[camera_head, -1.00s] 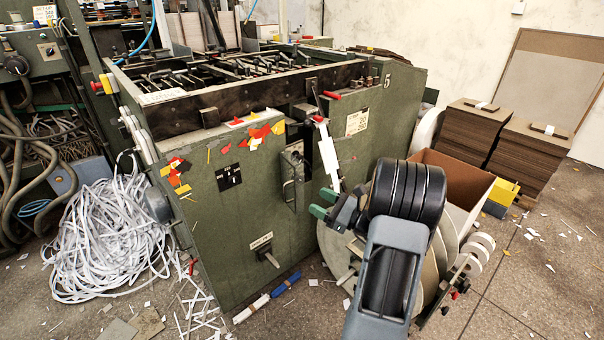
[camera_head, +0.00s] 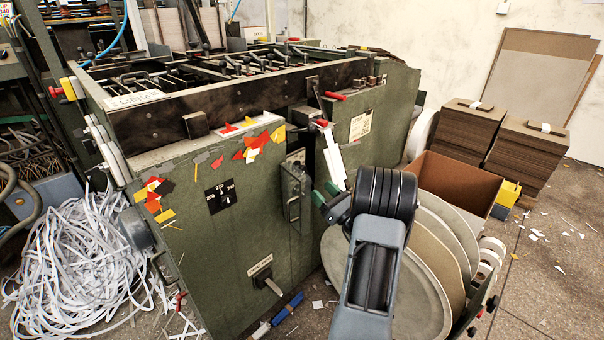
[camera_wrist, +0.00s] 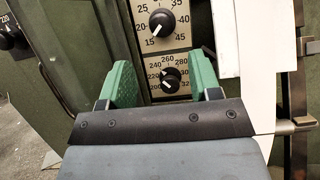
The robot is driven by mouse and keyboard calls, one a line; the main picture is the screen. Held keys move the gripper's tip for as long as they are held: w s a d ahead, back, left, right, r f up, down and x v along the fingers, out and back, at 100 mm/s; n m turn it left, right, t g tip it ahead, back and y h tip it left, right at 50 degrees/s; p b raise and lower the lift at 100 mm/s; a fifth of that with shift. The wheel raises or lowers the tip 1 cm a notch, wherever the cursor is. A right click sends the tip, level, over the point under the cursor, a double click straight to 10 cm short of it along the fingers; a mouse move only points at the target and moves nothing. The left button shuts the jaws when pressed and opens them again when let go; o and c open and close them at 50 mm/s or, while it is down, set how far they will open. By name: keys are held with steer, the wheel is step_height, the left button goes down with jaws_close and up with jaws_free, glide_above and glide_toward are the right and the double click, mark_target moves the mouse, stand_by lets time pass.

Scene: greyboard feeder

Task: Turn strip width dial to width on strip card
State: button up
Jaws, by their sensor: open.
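In the wrist view, two knobs sit on a pale panel one above the other. In the head view, my gripper (camera_head: 325,193) is in front of the green machine (camera_head: 225,265). A printed card (camera_head: 360,126) is on the machine; its text is unreadable.
A black dial plate (camera_head: 221,196) is on the machine's front face, left of the gripper. Large reels (camera_head: 440,215) and an open cardboard box (camera_head: 455,180) stand at right. White strip scrap (camera_head: 75,255) heaps on the floor at left.

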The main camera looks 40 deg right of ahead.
mark_target(304, 170)
steer(key=b+x, duration=0.1)
steer(key=x, duration=0.8)
steer(key=shift+w+d+b, duration=0.1)
steer(key=shift+b, duration=0.25)
steer(key=c, duration=0.9)
steer(key=shift+r+m+p, duration=0.15)
steer(key=shift+m+p, duration=0.35)
steer(key=shift+p, duration=0.05)
steer(key=shift+r+m+h+p, duration=0.1)
steer(key=shift+m+h+p, duration=0.25)
steer(key=shift+m+h, duration=0.05)
steer(key=m+h+p, duration=0.2)
steer(key=m+p, duration=0.1)
steer(key=shift+r, duration=0.1)
steer(key=m+h+p, duration=0.1)
steer(key=m+p, duration=0.1)
steer(key=m, duration=0.1)
steer(key=m+g+h+p, duration=0.1)
steer(key=m+h+p, duration=0.1)
steer(key=m+p, duration=0.1)
steer(key=shift+m, duration=0.8)
steer(key=shift+f+h, duration=0.25)
steer(key=shift+h, duration=0.15)
